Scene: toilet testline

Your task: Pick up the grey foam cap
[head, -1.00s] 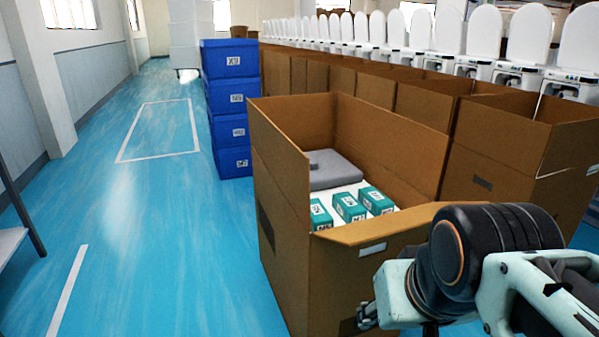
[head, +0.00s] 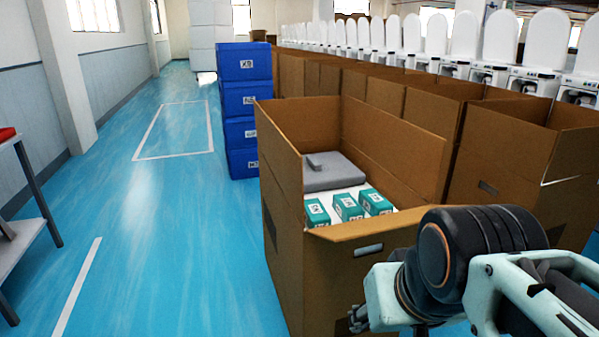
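The grey foam cap (head: 333,176) lies inside the open cardboard box (head: 285,247), toward its far left end. It is a flat grey slab with a small raised piece on top. Several teal boxes with white labels (head: 347,207) lie in front of it on a white surface. My gripper (head: 357,319) shows only in part at the bottom of the picture, in front of the near wall of the box and outside it. The arm's wrist hides most of it, and I cannot tell whether its fingers are open or shut.
Blue stacked bins (head: 243,98) stand behind the box on the left. More open cardboard boxes (head: 520,150) and a row of white toilets (head: 490,50) fill the right. A table (head: 32,215) is at the left edge. The blue floor (head: 165,225) between is clear.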

